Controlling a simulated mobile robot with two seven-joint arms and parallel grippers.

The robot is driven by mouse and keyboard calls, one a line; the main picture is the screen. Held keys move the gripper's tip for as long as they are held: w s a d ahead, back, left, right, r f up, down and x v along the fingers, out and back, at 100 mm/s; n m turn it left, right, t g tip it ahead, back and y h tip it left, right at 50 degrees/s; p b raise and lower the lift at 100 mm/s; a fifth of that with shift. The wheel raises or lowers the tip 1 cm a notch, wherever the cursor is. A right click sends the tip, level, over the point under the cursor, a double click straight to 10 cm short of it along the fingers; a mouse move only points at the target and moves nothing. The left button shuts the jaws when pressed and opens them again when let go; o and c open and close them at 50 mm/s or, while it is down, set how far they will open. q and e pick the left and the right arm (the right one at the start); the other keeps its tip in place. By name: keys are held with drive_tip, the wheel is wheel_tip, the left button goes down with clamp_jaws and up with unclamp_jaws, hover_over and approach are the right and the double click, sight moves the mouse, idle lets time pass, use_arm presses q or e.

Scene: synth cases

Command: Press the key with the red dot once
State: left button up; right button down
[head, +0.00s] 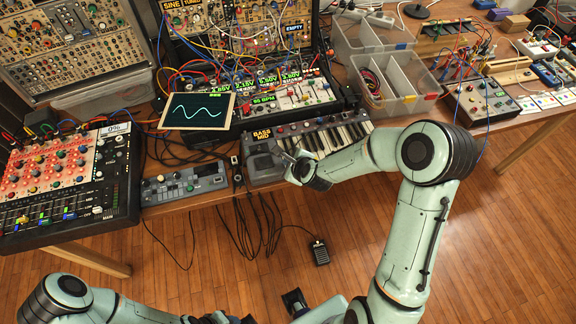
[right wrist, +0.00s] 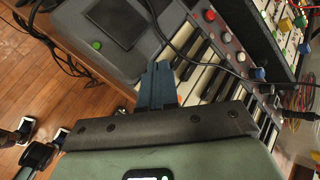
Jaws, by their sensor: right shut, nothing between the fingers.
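The keyboard (head: 330,140) with black and white keys stands at the table's front edge, labelled BASS MID. In the right wrist view its keys (right wrist: 200,70) run diagonally beside my fingers. My right gripper (head: 290,157) is shut and empty over the keyboard's left end; its blue fingers (right wrist: 158,75) reach the left end of the key row. A small orange-red patch (right wrist: 180,98) shows right beside the fingers, partly hidden; I cannot tell if it is the red dot. Whether the fingertips touch a key is unclear. My left arm is at the bottom left; its gripper is not clear.
A dark cable (right wrist: 187,50) crosses the keyboard near my fingers. A small grey device (head: 185,184) and a mixer (head: 120,185) stand to the left. A screen with a wave (head: 197,111) is behind. Cables and a pedal (head: 319,252) lie below on the wooden floor.

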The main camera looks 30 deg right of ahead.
use_arm(q)
drive_tip(key=shift+s+f+b, duration=0.25)
drive_tip(key=shift+f+b, duration=0.2)
drive_tip(key=shift+f, duration=0.1)
use_arm(e)
drive_tip(key=shift+f, duration=0.45)
idle(0.3)
use_arm(q)
drive_tip(key=shift+s+f+b, duration=0.25)
drive_tip(key=shift+f+b, duration=0.2)
use_arm(e)
drive_tip(key=shift+s+f, duration=0.35)
drive_tip(key=shift+f, duration=0.25)
drive_tip(key=shift+r, duration=0.1)
drive_tip(key=shift+w+r+p, duration=0.25)
drive_tip(key=shift+r+p, duration=0.1)
drive_tip(key=shift+r, duration=0.2)
use_arm(q)
drive_tip(key=shift+w+r, duration=0.3)
drive_tip(key=shift+r, duration=0.1)
use_arm(e)
drive_tip(key=shift+r, duration=0.35)
drive_tip(key=shift+w+r, duration=0.1)
